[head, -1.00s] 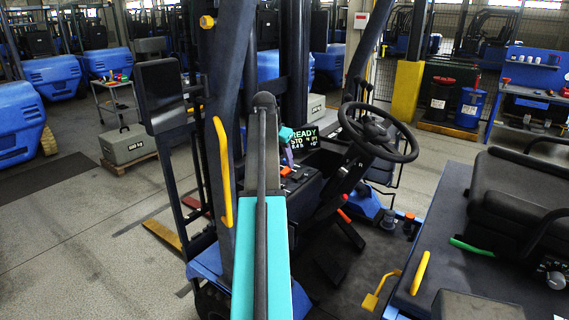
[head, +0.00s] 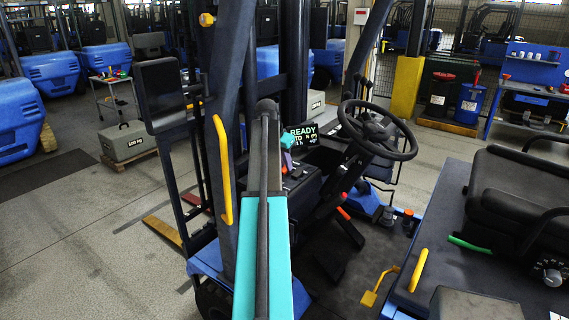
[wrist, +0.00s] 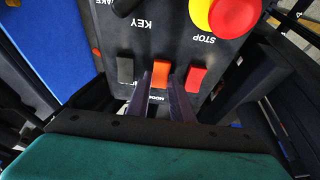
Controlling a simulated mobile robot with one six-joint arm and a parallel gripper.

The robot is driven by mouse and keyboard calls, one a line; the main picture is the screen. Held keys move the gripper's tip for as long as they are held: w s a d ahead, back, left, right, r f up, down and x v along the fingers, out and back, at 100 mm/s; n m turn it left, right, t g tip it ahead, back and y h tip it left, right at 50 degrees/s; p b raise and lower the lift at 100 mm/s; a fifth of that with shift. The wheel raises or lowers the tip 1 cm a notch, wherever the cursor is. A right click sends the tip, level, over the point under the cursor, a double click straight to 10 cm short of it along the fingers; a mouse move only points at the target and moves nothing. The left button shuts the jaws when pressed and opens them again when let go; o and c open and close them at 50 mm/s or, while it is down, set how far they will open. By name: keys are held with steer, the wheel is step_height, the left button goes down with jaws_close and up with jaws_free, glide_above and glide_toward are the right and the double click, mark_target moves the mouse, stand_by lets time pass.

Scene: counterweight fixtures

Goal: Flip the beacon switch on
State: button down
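An orange rocker switch (wrist: 160,73) sits on the dark control panel, seen upside down in the wrist view. I cannot tell whether a fingertip touches the switch. In the head view my gripper (head: 287,160) is over the panel, and my arm hides part of it.
A red and yellow STOP button (wrist: 230,14) and a key marking are on the same panel. In the head view, the steering wheel (head: 378,131) and the READY display (head: 302,135) are close by. A yellow grab handle (head: 222,170) on the pillar stands left of my arm.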

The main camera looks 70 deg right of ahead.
steer(key=shift+d, duration=0.15)
steer(key=shift+s+d+r+y+p, duration=0.1)
steer(key=shift+d+y+p, duration=0.15)
steer(key=shift+y+p, duration=0.4)
steer(key=shift+s+d+t+y+p, duration=0.15)
steer(key=shift+t+y+p, duration=0.15)
steer(key=shift+y, duration=0.45)
steer(key=shift+d+t+y+p, duration=0.2)
steer(key=shift+t+y, duration=0.1)
steer(key=shift+y, duration=0.4)
steer(key=shift+a, duration=0.1)
steer(key=c, duration=1.6)
jaws_free()
steer(key=shift+o, duration=0.2)
